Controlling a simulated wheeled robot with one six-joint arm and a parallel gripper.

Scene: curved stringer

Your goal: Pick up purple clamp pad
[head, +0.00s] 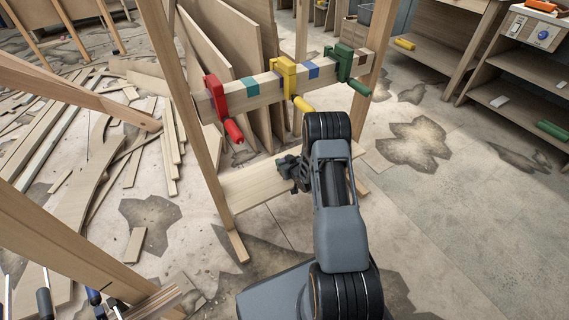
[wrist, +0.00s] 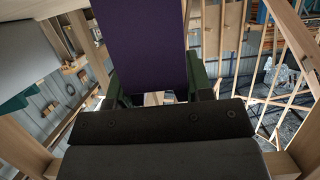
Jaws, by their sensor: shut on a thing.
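The purple clamp pad (wrist: 150,45) is a broad purple block in the upper middle of the wrist view. It reaches out of the top of the picture. My gripper (wrist: 155,85) is shut on it, with dark green finger parts showing at both of its sides. In the head view my gripper (head: 293,172) is a small dark shape in front of the wooden rack, low and near its lower board. The pad cannot be made out in the head view.
A wooden rack rail (head: 262,88) carries a red clamp (head: 216,97), a yellow clamp (head: 288,76) and a green clamp (head: 345,62). A pale lower board (head: 255,183) lies close to my gripper. Shelving (head: 520,65) stands at right. Floor between is open.

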